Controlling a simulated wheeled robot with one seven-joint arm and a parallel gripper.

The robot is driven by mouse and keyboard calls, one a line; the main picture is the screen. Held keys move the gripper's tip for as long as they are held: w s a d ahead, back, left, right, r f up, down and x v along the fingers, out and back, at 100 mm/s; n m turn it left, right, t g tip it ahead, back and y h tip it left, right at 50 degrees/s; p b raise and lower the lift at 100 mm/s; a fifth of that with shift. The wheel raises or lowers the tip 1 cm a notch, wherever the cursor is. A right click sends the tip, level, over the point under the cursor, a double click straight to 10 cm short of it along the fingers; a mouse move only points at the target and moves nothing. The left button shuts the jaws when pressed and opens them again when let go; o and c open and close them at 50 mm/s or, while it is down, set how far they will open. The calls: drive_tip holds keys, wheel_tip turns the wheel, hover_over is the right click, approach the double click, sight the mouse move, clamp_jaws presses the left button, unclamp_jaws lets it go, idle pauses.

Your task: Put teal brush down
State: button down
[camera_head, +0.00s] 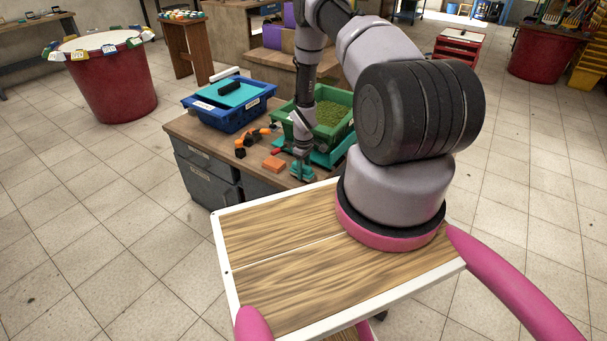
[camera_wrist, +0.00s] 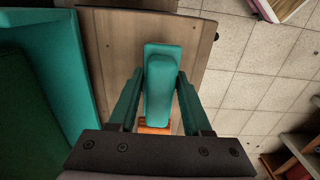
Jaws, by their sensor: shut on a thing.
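The teal brush (camera_wrist: 162,85) is a blocky teal piece between the two teal fingers of my gripper (camera_wrist: 160,75) in the wrist view. My gripper is shut on it. In the head view my gripper (camera_head: 301,163) points down at the front edge of the wooden worktop (camera_head: 197,127), with the brush (camera_head: 303,174) low at its tips. I cannot tell whether the brush touches the worktop. Bare worktop (camera_wrist: 118,45) shows around the brush in the wrist view, with the worktop's edge and the tiled floor to its right.
An orange block (camera_head: 273,164) lies just left of my gripper, with orange and black pieces (camera_head: 252,141) behind it. A green crate (camera_head: 346,97) stands behind, beside a teal tray (camera_head: 345,147). A blue crate (camera_head: 228,122) stands at the back left. Small worktop patches are clear.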

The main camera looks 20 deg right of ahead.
drive_tip(key=shift+f, duration=0.8)
drive_tip(key=shift+s, duration=0.1)
drive_tip(key=shift+c, duration=1.7)
unclamp_jaws()
drive_tip(key=shift+f, duration=0.15)
